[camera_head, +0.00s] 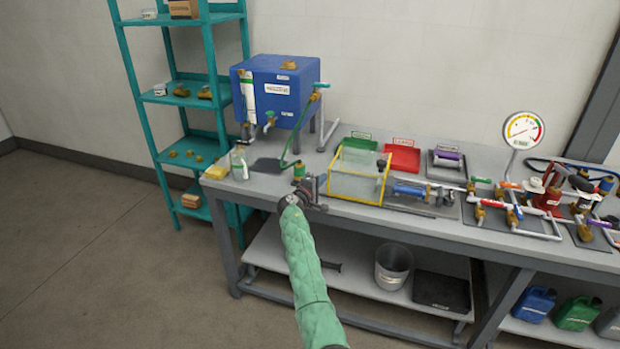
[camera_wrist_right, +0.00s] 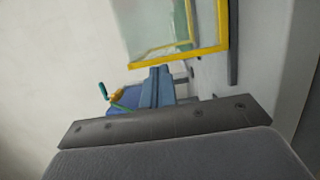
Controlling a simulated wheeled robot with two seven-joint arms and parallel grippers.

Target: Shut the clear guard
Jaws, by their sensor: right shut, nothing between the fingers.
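The clear guard (camera_head: 355,186) is a see-through box with yellow edges on the bench, in the middle of the head view. A blue pump part (camera_head: 408,190) sits uncovered to its right. The guard's yellow-framed corner (camera_wrist_right: 195,52) also fills the top of the right wrist view. My right gripper (camera_head: 310,186) is shut and empty, just left of the guard near the bench's front edge. In the right wrist view its fingers (camera_wrist_right: 156,88) are together close to the yellow frame; I cannot tell whether they touch it. My left gripper is not in view.
A blue tank (camera_head: 278,88) on legs stands behind left. A glass jar (camera_head: 239,163) and yellow sponge (camera_head: 216,171) are at the bench's left end. Green (camera_head: 360,144) and red trays (camera_head: 402,157) lie behind the guard. Pipework with a gauge (camera_head: 523,129) fills the right.

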